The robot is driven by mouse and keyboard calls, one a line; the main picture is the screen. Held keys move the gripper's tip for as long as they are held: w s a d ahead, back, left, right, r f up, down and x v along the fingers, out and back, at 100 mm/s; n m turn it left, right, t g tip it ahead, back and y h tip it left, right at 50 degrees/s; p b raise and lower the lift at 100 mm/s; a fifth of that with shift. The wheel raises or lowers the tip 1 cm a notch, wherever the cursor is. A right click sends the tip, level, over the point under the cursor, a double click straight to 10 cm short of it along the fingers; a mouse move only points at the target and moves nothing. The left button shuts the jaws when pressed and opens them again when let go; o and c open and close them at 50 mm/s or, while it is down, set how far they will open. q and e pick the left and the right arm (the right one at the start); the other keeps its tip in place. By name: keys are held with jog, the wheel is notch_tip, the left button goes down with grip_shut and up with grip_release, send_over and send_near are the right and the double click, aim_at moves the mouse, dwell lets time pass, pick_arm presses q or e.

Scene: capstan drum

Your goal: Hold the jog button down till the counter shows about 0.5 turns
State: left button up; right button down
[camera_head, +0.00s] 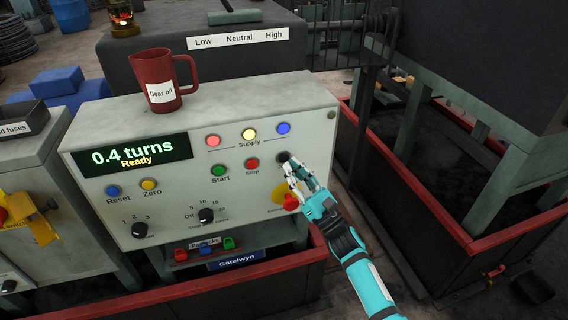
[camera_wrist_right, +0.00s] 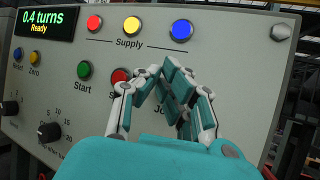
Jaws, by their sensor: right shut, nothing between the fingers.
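The counter display (camera_head: 133,152) on the grey control panel reads "0.4 turns" with "Ready" below it. It reads the same in the right wrist view (camera_wrist_right: 47,22). The jog button (camera_head: 283,157) is dark and sits right of the red Stop button (camera_head: 252,164). My right gripper (camera_head: 291,165) is shut and empty, its fingertips at the jog button. Whether they touch or press it I cannot tell. In the right wrist view the fingers (camera_wrist_right: 168,75) hide the button, and only part of its "Jo" label shows. My left gripper is not in view.
A red emergency knob (camera_head: 291,203) on a yellow plate sits just below my right fingers. The green Start button (camera_head: 219,171) is left of Stop. Three supply lamps (camera_head: 249,135) line the top. A red oil jug (camera_head: 163,80) stands on the panel's top.

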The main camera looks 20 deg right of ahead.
jog(key=shift+w, duration=0.6)
jog(key=shift+b, duration=0.35)
dwell(0.7)
jog(key=shift+w+b, duration=0.3)
jog(key=shift+b, duration=0.05)
jog(key=shift+w, duration=0.1)
jog(key=shift+w+b, duration=0.45)
jog(key=shift+b, duration=0.1)
dwell(0.5)
jog(key=shift+s, duration=0.15)
dwell(0.4)
jog(key=shift+s, duration=0.75)
